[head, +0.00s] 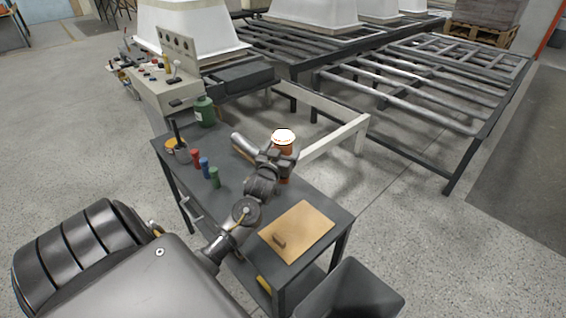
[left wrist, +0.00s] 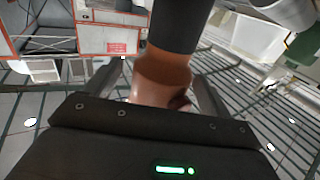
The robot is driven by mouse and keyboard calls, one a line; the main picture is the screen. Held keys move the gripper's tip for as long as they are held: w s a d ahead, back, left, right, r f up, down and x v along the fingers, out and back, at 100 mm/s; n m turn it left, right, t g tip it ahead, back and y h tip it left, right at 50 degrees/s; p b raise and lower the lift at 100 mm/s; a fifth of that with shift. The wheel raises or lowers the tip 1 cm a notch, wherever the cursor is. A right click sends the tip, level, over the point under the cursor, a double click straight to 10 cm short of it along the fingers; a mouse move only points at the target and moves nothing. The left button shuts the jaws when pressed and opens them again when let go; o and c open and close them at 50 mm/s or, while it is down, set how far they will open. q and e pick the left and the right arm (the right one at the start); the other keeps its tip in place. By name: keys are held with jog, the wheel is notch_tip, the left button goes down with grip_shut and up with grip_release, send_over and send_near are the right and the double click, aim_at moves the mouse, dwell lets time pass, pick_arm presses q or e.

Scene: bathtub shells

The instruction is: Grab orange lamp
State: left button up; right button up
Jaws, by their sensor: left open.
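The orange lamp (head: 284,148) stands on the dark workbench (head: 225,198), its round top glowing white. My left gripper (head: 277,160) is at the lamp and covers part of its body in the head view; a strip of orange shows below the gripper. In the left wrist view the lamp's orange part (left wrist: 165,72) is between the two fingers of my left gripper (left wrist: 160,80), with a dark grey section beyond. The fingers are open, one on each side; whether either touches the lamp I cannot tell. My right gripper is not in view.
A brown board (head: 298,232) lies at the near right. A dark bin (head: 350,292) stands in front. Metal frames fill the back.

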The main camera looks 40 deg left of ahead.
pick_arm(q)
jog(key=shift+w+a, duration=0.35)
jog(key=shift+w, duration=0.3)
jog(key=shift+r, duration=0.1)
jog(key=c, duration=1.5)
